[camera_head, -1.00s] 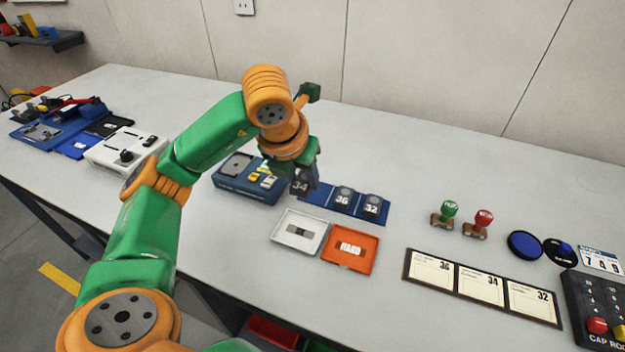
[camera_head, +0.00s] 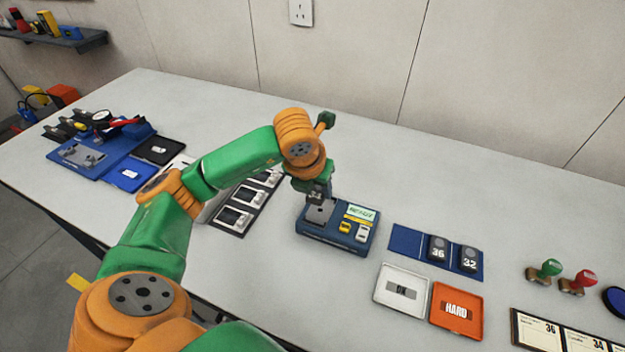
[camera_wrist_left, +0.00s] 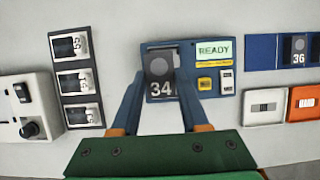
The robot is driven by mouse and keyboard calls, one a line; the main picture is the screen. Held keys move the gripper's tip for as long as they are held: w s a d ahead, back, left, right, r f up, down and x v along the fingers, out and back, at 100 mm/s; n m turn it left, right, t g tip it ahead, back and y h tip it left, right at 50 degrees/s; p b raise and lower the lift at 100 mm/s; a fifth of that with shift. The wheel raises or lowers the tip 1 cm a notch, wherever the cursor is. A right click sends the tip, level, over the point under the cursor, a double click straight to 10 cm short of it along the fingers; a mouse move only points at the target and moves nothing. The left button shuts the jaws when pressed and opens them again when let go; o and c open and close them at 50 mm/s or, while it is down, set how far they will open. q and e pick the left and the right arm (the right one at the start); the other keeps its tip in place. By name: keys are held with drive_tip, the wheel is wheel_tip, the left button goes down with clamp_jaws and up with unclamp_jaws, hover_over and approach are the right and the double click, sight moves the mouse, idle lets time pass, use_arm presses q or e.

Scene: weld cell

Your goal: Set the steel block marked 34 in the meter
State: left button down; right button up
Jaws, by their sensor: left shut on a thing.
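The steel block marked 34 (camera_wrist_left: 160,75) is dark grey with a round disc face and white digits. It also shows in the head view (camera_head: 316,196), small and partly hidden by the gripper. My left gripper (camera_head: 317,188) is shut on it, and both fingers flank it in the wrist view (camera_wrist_left: 163,95). The meter (camera_head: 345,240) is a blue box with a grey plate (camera_head: 319,212), a green READY screen (camera_head: 361,212), and a yellow and a white button. The block is over the plate; I cannot tell whether it touches. My right gripper is not in view.
A blue rack (camera_head: 405,241) right of the meter holds blocks 36 (camera_head: 437,249) and 32 (camera_head: 469,258); its left place is empty. White (camera_head: 384,302) and orange (camera_head: 438,318) trays lie in front. A dark panel (camera_head: 229,231) with several white pieces stands left of the meter.

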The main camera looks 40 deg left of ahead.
sight(319, 213)
use_arm(q)
drive_tip(key=shift+a+f, duration=0.15)
drive_tip(key=shift+a, duration=0.2)
drive_tip(key=shift+d+f+b, duration=0.85)
drive_tip(key=shift+d+b, duration=0.05)
wheel_tip(319, 213, down, 2)
drive_tip(key=shift+w+f+b, duration=0.1)
drive_tip(key=shift+b, duration=0.9)
drive_tip(key=shift+a+f, duration=0.3)
drive_tip(key=shift+r, duration=0.1)
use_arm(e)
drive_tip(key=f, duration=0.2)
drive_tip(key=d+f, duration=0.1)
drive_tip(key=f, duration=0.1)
use_arm(q)
drive_tip(key=shift+d+r, duration=0.1)
drive_tip(key=shift+d, duration=0.1)
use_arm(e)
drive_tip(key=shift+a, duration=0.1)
use_arm(q)
drive_tip(key=shift+a, duration=0.1)
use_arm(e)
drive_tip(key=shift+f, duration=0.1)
use_arm(q)
drive_tip(key=shift+b, duration=0.55)
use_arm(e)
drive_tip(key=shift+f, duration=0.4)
